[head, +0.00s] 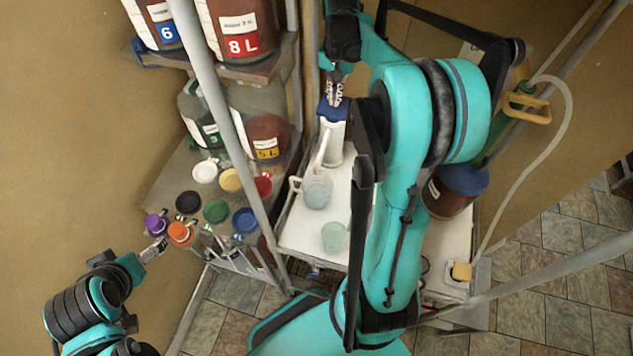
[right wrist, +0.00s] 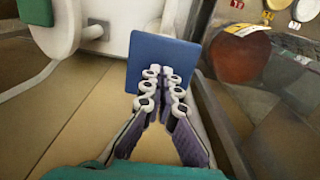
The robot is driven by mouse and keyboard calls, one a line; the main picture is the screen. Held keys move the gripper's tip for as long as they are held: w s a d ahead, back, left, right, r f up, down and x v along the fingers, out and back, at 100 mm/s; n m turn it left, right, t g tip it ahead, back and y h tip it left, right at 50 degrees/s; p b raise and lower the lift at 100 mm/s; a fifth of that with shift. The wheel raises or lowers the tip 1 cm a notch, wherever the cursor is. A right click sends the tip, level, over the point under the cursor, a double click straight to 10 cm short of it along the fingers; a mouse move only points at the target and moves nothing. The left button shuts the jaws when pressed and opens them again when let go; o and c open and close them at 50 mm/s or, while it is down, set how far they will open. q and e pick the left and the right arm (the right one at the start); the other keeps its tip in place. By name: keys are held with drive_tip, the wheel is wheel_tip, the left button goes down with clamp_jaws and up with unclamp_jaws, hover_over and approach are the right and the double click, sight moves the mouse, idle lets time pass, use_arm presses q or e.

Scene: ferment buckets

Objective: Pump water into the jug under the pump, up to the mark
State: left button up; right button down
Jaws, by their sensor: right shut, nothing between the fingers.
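The jug (head: 317,191), pale and translucent with a handle on its left, stands on the white shelf under the spout of the white pump (head: 331,146). Its water level and mark are too small to make out. The pump's blue lever plate (head: 333,109) is at the top; it also shows in the right wrist view (right wrist: 150,48). My right gripper (head: 334,88) is shut and empty, with its fingertips at the blue plate; I cannot tell whether they touch it. My left gripper (head: 158,247) is at lower left, near an orange cap; its jaw state is unclear.
A second translucent cup (head: 334,236) stands in front of the jug. Colored caps, including an orange one (head: 180,234), cover the left table. Labelled jars (head: 266,137) stand behind them. A blue-lidded dark bucket (head: 451,190) is right of my right arm. Metal posts cross the view.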

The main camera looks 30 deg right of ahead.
drive_tip(key=shift+f+b, duration=1.1)
drive_tip(key=shift+f, duration=0.6)
drive_tip(key=shift+r, duration=0.2)
drive_tip(key=shift+r+p, duration=1.75)
drive_tip(key=shift+r, duration=0.5)
drive_tip(key=shift+r, duration=0.1)
wheel_tip(320, 180, up, 5)
drive_tip(key=p, duration=0.3)
drive_tip(key=shift+p, duration=0.35)
